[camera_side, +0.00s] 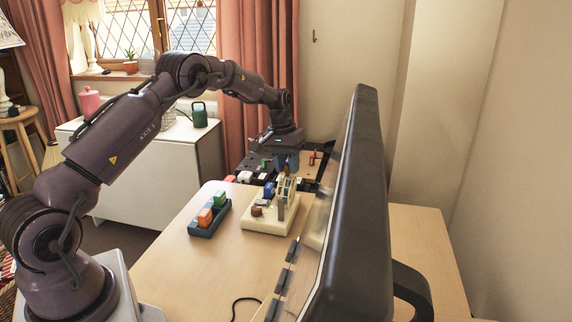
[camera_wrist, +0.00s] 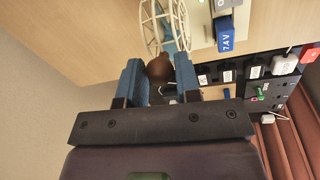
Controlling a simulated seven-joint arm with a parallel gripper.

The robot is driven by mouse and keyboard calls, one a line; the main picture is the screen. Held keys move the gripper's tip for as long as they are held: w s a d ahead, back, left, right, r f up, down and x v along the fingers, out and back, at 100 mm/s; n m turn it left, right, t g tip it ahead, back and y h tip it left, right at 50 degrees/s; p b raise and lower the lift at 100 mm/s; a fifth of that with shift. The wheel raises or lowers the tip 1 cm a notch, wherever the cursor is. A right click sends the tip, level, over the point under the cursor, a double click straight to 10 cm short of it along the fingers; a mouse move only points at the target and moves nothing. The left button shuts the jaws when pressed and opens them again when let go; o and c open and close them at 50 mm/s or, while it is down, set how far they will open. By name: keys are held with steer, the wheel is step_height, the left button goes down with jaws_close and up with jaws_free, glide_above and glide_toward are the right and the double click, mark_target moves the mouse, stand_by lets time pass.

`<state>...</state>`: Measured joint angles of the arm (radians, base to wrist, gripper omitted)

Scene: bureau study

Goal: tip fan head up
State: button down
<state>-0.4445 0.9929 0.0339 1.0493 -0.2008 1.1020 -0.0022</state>
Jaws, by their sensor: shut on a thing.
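A small desk fan with a pale wire cage (camera_side: 286,188) stands on a cream base (camera_side: 270,225) on the desk. In the wrist view its cage (camera_wrist: 165,25) is at the top, with a brown rounded part (camera_wrist: 158,68) behind it. My gripper (camera_side: 287,170) points down at the fan head from above. In the wrist view its two blue fingers (camera_wrist: 160,78) are on either side of the brown part and shut on the fan head. The exact contact is partly hidden. A blue block marked 7.4 V (camera_wrist: 229,40) sits on the base beside the cage.
A large dark monitor (camera_side: 350,190) stands close on the right. A dark blue tray (camera_side: 205,228) with orange and green blocks lies left of the base. Behind is a dark panel (camera_wrist: 245,88) with several switches or plugs. The desk front (camera_side: 185,270) is mostly clear.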

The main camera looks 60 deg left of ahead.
steer(key=shift+w+d+f+g+y, duration=0.15)
steer(key=shift+w+d+g+y, duration=0.7)
steer(key=shift+y, duration=0.25)
steer(key=shift+w+d+f+g+y, duration=0.2)
steer(key=shift+w+d+g+y, duration=0.15)
steer(key=shift+g+y, duration=0.25)
steer(key=shift+w+d+f+g+y, duration=0.2)
steer(key=shift+d+g+y, duration=0.1)
steer(key=shift+g+y, duration=0.25)
steer(key=shift+d, duration=0.1)
steer(key=c, duration=0.8)
jaws_free()
steer(key=s+d+r, duration=0.1)
steer(key=s+r, duration=0.3)
steer(key=s+d+r, duration=0.2)
steer(key=s+r, duration=0.2)
steer(key=s+d+r, duration=0.1)
steer(key=s+r, duration=0.4)
steer(key=shift+d, duration=0.35)
